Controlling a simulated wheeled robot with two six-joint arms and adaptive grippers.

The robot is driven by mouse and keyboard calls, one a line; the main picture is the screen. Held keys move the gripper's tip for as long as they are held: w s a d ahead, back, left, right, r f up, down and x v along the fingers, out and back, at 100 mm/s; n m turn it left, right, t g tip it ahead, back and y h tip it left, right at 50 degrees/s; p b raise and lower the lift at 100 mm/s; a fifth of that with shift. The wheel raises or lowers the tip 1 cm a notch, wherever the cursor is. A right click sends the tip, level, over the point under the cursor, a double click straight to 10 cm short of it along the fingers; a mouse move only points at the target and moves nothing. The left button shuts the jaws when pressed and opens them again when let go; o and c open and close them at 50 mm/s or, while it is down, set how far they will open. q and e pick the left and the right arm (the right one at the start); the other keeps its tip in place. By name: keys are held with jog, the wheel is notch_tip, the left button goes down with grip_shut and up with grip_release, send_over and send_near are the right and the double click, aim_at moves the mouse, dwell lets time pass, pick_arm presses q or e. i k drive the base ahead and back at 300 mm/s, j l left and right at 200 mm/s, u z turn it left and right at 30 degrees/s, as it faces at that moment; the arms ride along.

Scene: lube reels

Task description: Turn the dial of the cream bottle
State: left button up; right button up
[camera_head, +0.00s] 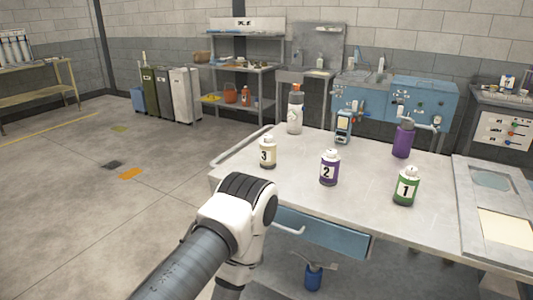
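The cream bottle (267,153) stands upright near the left side of the workbench top (320,214). It has a black 3 on its label and a pale cap on top; any dial marks are too small to make out. A purple bottle marked 2 (329,169) stands to its right, and a green bottle marked 1 (405,187) stands farther right and nearer the front. A white jointed link of my arm shows at the lower middle, in front of the bench's left corner. Neither of my grippers shows.
A framed panel (462,207) lies at the right. Bench top between the numbered bottles is clear.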

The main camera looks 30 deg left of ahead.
aim_at(268, 139)
jog(key=i+j+z, duration=0.1)
jog(key=j, duration=0.5)
jog(key=j+z, duration=0.1)
jog(key=j, duration=0.55)
jog(key=i, duration=0.05)
